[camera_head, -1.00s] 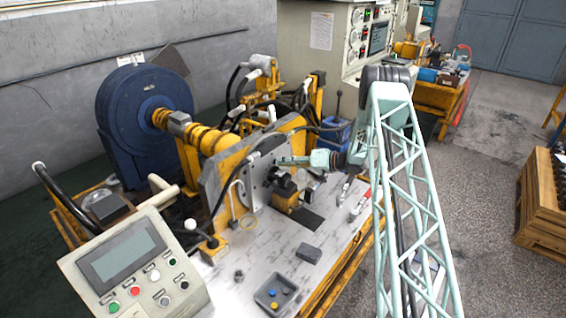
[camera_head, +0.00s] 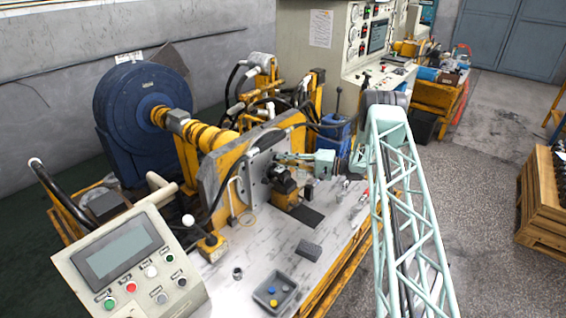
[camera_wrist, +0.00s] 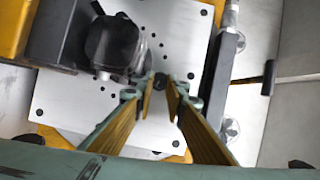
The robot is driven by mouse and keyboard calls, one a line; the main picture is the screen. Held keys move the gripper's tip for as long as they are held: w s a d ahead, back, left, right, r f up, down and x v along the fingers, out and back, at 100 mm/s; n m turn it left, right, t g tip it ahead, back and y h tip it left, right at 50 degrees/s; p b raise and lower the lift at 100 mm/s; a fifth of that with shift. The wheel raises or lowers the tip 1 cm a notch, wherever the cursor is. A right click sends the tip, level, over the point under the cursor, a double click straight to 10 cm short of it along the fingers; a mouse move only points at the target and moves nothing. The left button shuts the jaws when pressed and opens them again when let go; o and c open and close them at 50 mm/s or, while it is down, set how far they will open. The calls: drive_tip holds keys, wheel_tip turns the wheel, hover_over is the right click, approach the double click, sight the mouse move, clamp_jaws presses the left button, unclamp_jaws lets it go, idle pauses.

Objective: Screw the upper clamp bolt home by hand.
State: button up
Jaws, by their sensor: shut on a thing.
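The dark hydraulic motor (camera_head: 284,183) sits against the light, hole-drilled mounting plate (camera_head: 258,168). In the wrist view the motor (camera_wrist: 113,42) is left of my fingers, on the plate (camera_wrist: 65,98). My gripper (camera_head: 283,157) reaches in from the right, just above the motor, with its tips close to the plate. In the wrist view my gripper (camera_wrist: 162,82) has its two fingers converging on a small dark piece, the upper clamp bolt (camera_wrist: 159,71), beside the motor. The bolt is mostly hidden by the fingertips, and its thread and seating depth cannot be seen.
A yellow bracket (camera_head: 215,168) backs the plate. A dark hose (camera_head: 222,192) loops beside it. The control panel (camera_head: 125,262) stands at front left.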

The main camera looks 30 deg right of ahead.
drive_tip(key=shift+m, duration=0.4)
drive_tip(key=o, duration=0.8)
drive_tip(key=shift+o, duration=0.2)
drive_tip(key=shift+r+n, duration=0.1)
drive_tip(key=shift+n, duration=0.3)
drive_tip(key=shift+a+r+n+g+h+p, duration=0.15)
drive_tip(key=shift+n+h+p, duration=0.25)
drive_tip(key=shift+n+p, duration=0.4)
drive_tip(key=shift+d+r+n+g+h+p, duration=0.1)
drive_tip(key=shift+n+g+h+p, duration=0.25)
drive_tip(key=shift+n, duration=0.75)
drive_tip(key=shift+s+a+n+h, duration=0.15)
drive_tip(key=shift+n+h, duration=0.5)
drive_tip(key=shift+n, duration=0.55)
drive_tip(key=shift+r+n+h, duration=0.1)
drive_tip(key=shift+n+h, duration=0.5)
drive_tip(key=shift+n, duration=0.3)
drive_tip(key=shift+a+n+t+h+b, duration=0.2)
drive_tip(key=shift+n+t+h+b, duration=0.35)
drive_tip(key=shift+n+b, duration=0.7)
drive_tip(key=shift+n+h+b, duration=0.35)
drive_tip(key=shift+h+b, duration=0.2)
drive_tip(key=shift+b, duration=0.4)
